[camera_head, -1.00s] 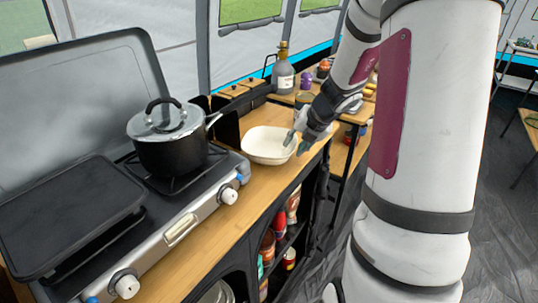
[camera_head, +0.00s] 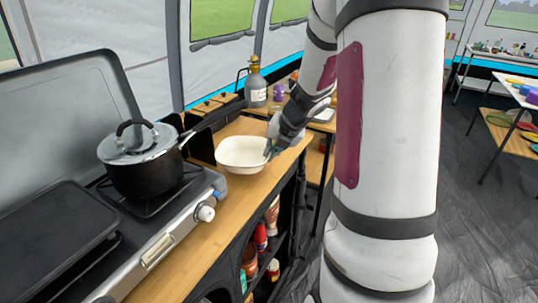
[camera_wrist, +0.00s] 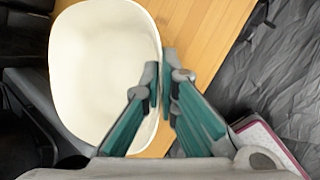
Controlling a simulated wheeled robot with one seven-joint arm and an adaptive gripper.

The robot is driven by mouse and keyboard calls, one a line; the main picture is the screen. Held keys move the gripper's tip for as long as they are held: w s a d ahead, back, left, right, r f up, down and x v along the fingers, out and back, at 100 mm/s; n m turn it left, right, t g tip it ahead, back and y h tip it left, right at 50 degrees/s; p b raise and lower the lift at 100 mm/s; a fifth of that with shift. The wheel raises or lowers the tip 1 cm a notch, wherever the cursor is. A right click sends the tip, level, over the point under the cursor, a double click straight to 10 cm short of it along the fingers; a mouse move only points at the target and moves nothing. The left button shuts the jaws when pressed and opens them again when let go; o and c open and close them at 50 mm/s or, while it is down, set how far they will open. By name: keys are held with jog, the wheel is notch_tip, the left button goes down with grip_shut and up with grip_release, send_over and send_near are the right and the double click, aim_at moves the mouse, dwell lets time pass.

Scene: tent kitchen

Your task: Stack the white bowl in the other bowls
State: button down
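The white bowl (camera_head: 240,160) is at the right end of the wooden counter, to the right of the stove. My gripper (camera_head: 269,151) is at the bowl's right rim. In the wrist view the bowl (camera_wrist: 95,70) fills the left side. My gripper (camera_wrist: 160,90) has one finger inside the bowl and one outside. The fingers are close together with the rim between them. I cannot tell whether the bowl touches the counter or is slightly raised. I cannot make out the other bowls in these views.
A black pot (camera_head: 143,165) with a lid stands on the stove, left of the bowl. A bottle (camera_head: 256,88) stands behind. Bottles and jars (camera_head: 262,238) sit on shelves below the counter. A table (camera_head: 522,92) holding colourful items is at far right; open floor lies before it.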

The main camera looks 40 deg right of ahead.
notch_tip(320, 180, up, 2)
jog(key=shift+r+p, duration=0.1)
jog(key=shift+p, duration=0.3)
jog(key=s+a+r, duration=0.1)
jog(key=s+a, duration=0.3)
jog(key=s, duration=1.1)
jog(key=shift+s, duration=0.25)
